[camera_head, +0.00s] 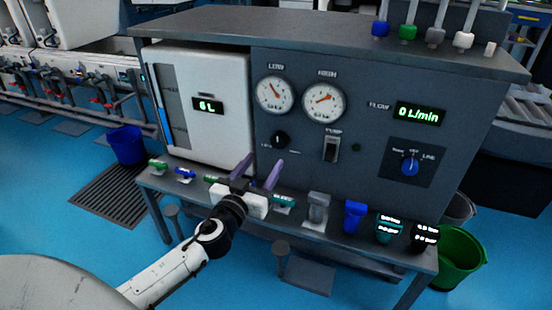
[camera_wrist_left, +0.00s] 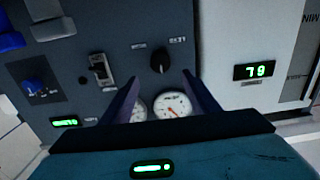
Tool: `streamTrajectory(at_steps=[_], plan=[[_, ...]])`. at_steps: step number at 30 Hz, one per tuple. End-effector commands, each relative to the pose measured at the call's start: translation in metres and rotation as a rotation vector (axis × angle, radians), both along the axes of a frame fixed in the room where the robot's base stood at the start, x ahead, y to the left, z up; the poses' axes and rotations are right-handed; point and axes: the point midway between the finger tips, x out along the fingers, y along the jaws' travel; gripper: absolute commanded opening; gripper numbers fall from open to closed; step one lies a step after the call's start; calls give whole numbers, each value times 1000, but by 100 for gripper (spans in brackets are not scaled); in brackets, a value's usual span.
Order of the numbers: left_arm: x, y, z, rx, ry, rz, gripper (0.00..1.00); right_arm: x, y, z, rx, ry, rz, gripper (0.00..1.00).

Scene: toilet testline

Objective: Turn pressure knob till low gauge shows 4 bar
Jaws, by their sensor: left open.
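The black pressure knob (camera_head: 281,139) sits on the dark panel below the low gauge (camera_head: 275,94). The low gauge's needle points to the upper left; its numbers are too small to read. The high gauge (camera_head: 324,101) is to its right. My left gripper (camera_head: 258,170) is open and empty, with purple fingers pointing towards the panel, lower left of the knob and apart from it. In the left wrist view, which is upside down, the knob (camera_wrist_left: 160,61) lies beyond the fingertips, and the low gauge (camera_wrist_left: 173,105) shows between the fingers. A finger partly hides the high gauge there.
A pump switch (camera_head: 331,148) and a blue selector knob (camera_head: 410,164) are right of the knob. A white box with a "6 L" display (camera_head: 208,106) is at left. Coloured fittings, including a blue one (camera_head: 354,216), line the shelf below the panel, close under the gripper.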

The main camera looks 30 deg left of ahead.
Motion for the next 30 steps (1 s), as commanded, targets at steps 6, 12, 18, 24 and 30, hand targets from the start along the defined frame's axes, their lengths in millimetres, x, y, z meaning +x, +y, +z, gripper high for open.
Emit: streamTrajectory(at_steps=[6, 12, 18, 24, 30], plan=[[23, 7, 4, 2, -14, 2, 55, 0, 1, 1, 5, -3, 4, 31], [59, 16, 3, 2, -13, 3, 55, 1, 4, 2, 19, -13, 2, 31], [87, 22, 2, 0, -11, 3, 55, 2, 6, 5, 35, -24, 2, 31], [100, 25, 2, -1, -9, 2, 55, 3, 7, 7, 43, -31, 2, 31], [101, 26, 2, -1, -8, 2, 55, 3, 8, 8, 45, -32, 1, 31]])
